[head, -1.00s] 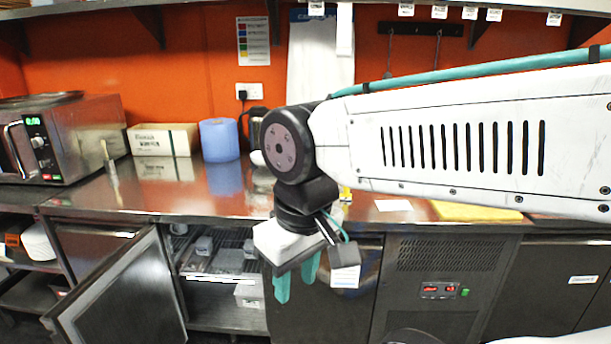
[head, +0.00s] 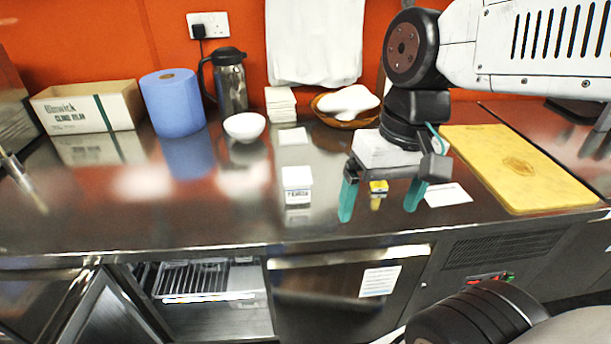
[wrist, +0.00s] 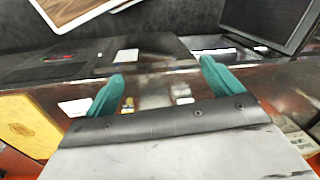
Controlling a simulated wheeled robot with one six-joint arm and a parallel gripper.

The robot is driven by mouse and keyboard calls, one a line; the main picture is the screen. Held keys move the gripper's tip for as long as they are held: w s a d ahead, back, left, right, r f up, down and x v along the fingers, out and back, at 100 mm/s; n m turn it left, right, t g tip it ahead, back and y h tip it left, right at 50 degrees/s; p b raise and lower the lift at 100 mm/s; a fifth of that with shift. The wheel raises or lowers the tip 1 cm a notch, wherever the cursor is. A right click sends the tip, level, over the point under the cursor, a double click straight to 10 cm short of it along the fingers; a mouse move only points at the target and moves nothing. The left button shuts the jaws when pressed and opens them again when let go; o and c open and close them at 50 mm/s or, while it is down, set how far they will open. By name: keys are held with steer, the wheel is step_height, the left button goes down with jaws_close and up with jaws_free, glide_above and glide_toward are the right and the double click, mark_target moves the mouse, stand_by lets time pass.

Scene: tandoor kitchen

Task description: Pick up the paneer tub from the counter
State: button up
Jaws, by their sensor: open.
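A small white tub with dark print on its front, which looks like the paneer tub (head: 297,183), stands upright on the steel counter (head: 230,215) near its front part. My gripper (head: 382,205) is open and empty, pointing down over the counter to the right of the tub and apart from it. A small yellow box (head: 378,187) shows between the fingers in the head view. In the wrist view both teal fingers of my gripper (wrist: 162,78) are spread, with small blurred items beyond them.
A white bowl (head: 245,126), steel flask (head: 229,82), blue roll (head: 173,102) and carton (head: 88,108) stand behind, to the left. A basket (head: 347,108) sits at the back. A yellow board (head: 515,165) lies right. An open fridge door (head: 112,318) juts out below.

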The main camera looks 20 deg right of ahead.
steer(key=w+a+f+m+g+y, duration=0.1)
steer(key=w+m+y, duration=0.2)
steer(key=w, duration=0.1)
steer(key=m+t+y, duration=0.5)
steer(key=m+y, duration=0.4)
steer(key=m, duration=0.8)
glide_toward(300, 174)
steer(key=x, duration=0.5)
steer(key=shift+s+a+f, duration=0.2)
steer(key=shift+a+f, duration=0.1)
steer(key=shift+f, duration=0.1)
steer(key=x, duration=0.5)
steer(key=shift+w+a+r, duration=0.1)
steer(key=shift+w+r, duration=0.15)
steer(key=shift+w, duration=0.05)
steer(key=c, duration=1.2)
